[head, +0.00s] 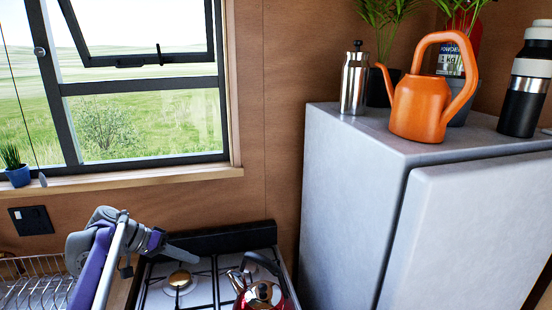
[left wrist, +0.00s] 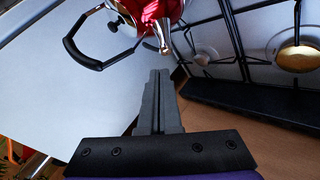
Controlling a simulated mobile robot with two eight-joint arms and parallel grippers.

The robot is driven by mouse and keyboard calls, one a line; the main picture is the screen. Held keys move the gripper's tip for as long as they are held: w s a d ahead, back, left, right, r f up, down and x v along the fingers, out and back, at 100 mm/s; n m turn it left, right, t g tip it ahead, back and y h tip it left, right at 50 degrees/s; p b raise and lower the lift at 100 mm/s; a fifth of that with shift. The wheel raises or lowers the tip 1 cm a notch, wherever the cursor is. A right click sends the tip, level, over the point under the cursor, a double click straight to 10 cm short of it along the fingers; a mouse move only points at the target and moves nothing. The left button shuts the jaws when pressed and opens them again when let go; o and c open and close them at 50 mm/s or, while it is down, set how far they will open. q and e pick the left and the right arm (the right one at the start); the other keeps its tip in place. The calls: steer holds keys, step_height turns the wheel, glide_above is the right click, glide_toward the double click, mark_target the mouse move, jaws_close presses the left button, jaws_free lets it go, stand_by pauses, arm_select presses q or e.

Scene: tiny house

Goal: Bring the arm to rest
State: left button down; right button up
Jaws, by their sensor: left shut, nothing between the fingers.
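My left gripper (head: 192,254) reaches in from the lower left of the head view, over the stove (head: 208,285). Its slim grey fingers point right. In the left wrist view the fingers (left wrist: 159,75) are together with nothing between them. A red kettle (head: 262,295) with a dark handle stands on the stove, to the right of and below the fingers in the head view. It also shows at the top of the left wrist view (left wrist: 160,10), apart from the fingertips as far as I can tell. My right gripper is in neither view.
A grey fridge (head: 345,190) stands right of the stove, with an orange watering can (head: 420,108), a steel bottle (head: 354,80), a black flask (head: 525,95) and plants on top. A wire rack (head: 35,290) is at lower left. A window (head: 140,90) is behind.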

arm_select(q)
steer(key=s+d+f+n+y, duration=0.1)
steer(key=s+d+f+y, duration=0.1)
steer(key=s+d, duration=0.3)
steer(key=s+d+f+n+y, duration=0.1)
steer(key=s+d+f+y, duration=0.15)
steer(key=s, duration=0.55)
steer(key=s+f+t+y, duration=0.1)
steer(key=s+f+y, duration=0.1)
steer(key=s+f, duration=0.3)
steer(key=s+f+t+y, duration=0.1)
steer(key=s+f+y, duration=0.2)
steer(key=s, duration=0.9)
step_height(320, 180, down, 2)
steer(key=shift+s+d+f, duration=0.15)
steer(key=shift+s+d, duration=0.05)
steer(key=shift+d, duration=0.05)
